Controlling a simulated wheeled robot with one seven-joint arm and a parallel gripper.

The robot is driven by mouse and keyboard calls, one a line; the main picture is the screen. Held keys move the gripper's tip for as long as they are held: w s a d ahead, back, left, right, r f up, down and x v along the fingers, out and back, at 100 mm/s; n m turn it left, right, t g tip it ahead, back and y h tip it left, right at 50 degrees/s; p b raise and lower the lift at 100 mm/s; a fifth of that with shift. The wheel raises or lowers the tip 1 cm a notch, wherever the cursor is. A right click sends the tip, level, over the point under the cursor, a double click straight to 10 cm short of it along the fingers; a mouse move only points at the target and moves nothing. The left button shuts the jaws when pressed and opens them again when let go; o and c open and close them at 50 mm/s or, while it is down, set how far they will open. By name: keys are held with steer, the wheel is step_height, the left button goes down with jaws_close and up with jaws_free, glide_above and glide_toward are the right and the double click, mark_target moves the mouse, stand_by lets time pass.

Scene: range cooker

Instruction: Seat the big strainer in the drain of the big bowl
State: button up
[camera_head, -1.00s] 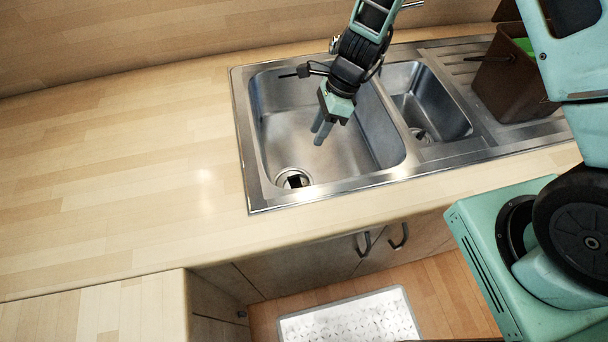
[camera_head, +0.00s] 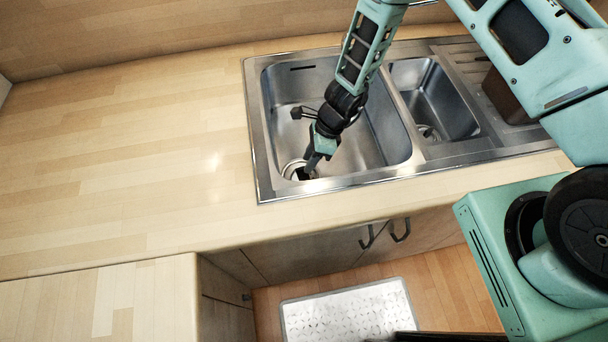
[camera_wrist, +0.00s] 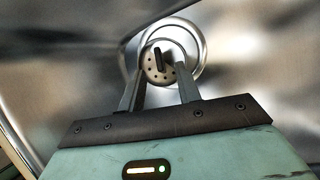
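The big bowl (camera_head: 368,150) is the left, larger basin of the steel sink. Its drain (camera_head: 286,170) lies near the front left corner, partly hidden by my gripper (camera_head: 310,166). In the wrist view, the strainer (camera_wrist: 151,72) is a round perforated metal disc with an upright black handle (camera_wrist: 158,58). It overlaps the drain ring (camera_wrist: 196,42) but sits off-centre, toward the lower left. My gripper (camera_wrist: 158,84) points down at it, with its fingers apart on either side of the handle. A gap shows between the fingers; I cannot tell whether they touch the strainer.
The small bowl (camera_head: 436,95) with its own drain lies to the right, beyond a steel divider. A brown bin (camera_head: 507,98) stands on the drainboard, partly hidden by my arm. Wooden worktop (camera_head: 130,160) is clear on the left.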

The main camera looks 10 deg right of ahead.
mark_target(304, 174)
steer(key=shift+p+x, duration=1.05)
steer(key=shift+x, duration=1.35)
jaws_close()
